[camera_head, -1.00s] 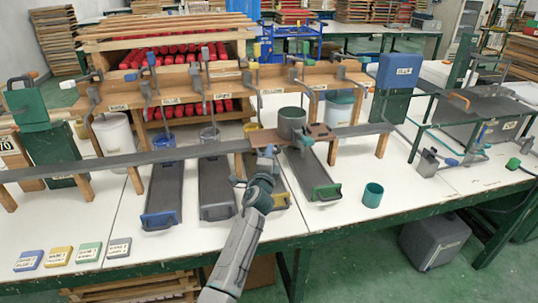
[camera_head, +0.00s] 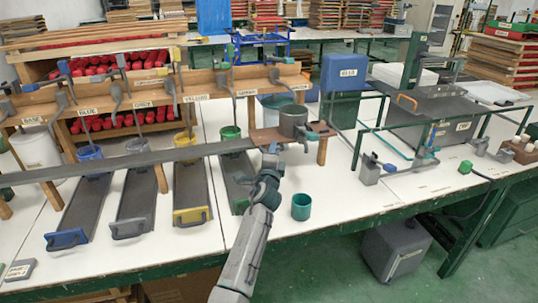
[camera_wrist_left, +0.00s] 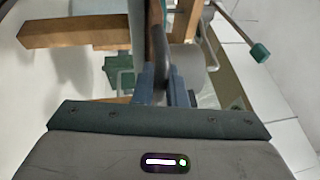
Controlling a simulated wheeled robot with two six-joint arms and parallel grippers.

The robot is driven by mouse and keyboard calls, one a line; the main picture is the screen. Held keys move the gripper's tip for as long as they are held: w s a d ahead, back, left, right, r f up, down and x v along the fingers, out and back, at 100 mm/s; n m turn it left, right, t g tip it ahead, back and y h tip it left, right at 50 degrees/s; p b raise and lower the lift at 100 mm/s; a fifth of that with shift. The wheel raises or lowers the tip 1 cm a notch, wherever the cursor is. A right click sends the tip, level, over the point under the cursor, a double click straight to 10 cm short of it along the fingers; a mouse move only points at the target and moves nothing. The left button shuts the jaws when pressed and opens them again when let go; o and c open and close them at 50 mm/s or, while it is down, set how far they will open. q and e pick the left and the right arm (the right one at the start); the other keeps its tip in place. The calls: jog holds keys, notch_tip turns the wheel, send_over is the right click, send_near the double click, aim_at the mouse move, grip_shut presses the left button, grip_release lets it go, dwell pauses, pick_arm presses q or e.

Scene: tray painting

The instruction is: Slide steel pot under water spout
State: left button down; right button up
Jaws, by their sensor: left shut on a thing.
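The steel pot (camera_head: 293,121), dull grey-green, stands upright on a brown board (camera_head: 264,137) at the right end of the long dark rail (camera_head: 130,160). My left gripper (camera_head: 271,149) is at the front of this board, just below and left of the pot. In the left wrist view its fingers (camera_wrist_left: 164,92) are shut on a dark upright piece, apparently a handle; the pot itself is not clear there. A blue tank (camera_head: 345,72) with a label stands behind and right of the pot. I cannot make out which outlet is the water spout. My right gripper is not in view.
Several long trays, one yellow-fronted (camera_head: 192,215), lie under the rail. A teal cup (camera_head: 301,206) stands on the white table in front of the pot. A green frame (camera_head: 400,120) with a grey basin is to the right. Valve levers line the wooden shelf behind.

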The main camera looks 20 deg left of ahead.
pick_arm(q)
jog(key=shift+d, duration=0.2)
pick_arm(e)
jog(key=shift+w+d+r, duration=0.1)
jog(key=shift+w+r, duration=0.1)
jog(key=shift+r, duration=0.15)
pick_arm(q)
jog(key=c, duration=1.5)
grip_release()
jog(key=shift+w+d, duration=0.2)
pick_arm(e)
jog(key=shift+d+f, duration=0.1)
